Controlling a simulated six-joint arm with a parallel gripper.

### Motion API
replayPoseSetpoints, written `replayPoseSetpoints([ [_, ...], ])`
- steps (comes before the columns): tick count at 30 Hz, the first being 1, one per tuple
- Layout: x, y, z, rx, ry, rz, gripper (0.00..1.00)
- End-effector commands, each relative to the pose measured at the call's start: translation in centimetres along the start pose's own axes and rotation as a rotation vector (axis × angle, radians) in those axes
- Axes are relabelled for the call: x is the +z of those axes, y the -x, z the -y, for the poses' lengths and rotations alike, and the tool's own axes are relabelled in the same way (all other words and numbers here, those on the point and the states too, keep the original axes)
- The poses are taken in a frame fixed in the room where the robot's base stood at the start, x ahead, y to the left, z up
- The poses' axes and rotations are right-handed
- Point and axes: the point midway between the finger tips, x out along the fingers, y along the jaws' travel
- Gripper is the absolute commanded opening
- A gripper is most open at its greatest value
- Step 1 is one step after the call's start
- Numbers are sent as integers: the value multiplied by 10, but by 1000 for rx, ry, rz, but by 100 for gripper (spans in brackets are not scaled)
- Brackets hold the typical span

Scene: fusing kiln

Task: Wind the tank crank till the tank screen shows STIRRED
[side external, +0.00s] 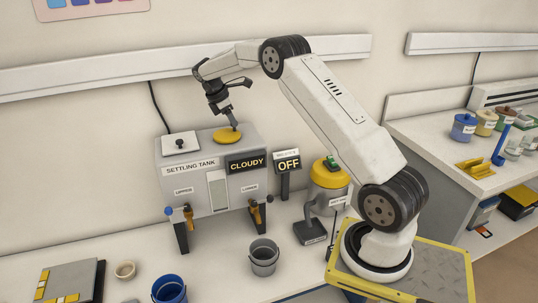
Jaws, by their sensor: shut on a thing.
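The settling tank (178,185) is a grey box on the bench against the wall. Its screen (247,163) reads CLOUDY in yellow letters. The tank crank (225,137) is a yellow disc on top of the tank, with an upright grip on its right part. My gripper (229,114) reaches down from above and is shut on the crank's grip. The fingertips partly hide the grip.
A lidded hatch (181,144) with a dark knob is on the tank's left top. A sign reading OFF (289,164) stands right of the tank, near a yellow-topped canister (327,178). A grey bucket (264,258) and a blue bucket (169,290) stand in front.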

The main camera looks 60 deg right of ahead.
Motion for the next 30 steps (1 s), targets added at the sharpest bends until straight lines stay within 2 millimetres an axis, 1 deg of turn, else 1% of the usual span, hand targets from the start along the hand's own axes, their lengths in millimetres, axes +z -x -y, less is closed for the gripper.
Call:
replayPoseSetpoints([
  [22,2,-1,17,-272,-655,-3,0],
  [30,0,-1,23,-372,-892,-3,0],
])
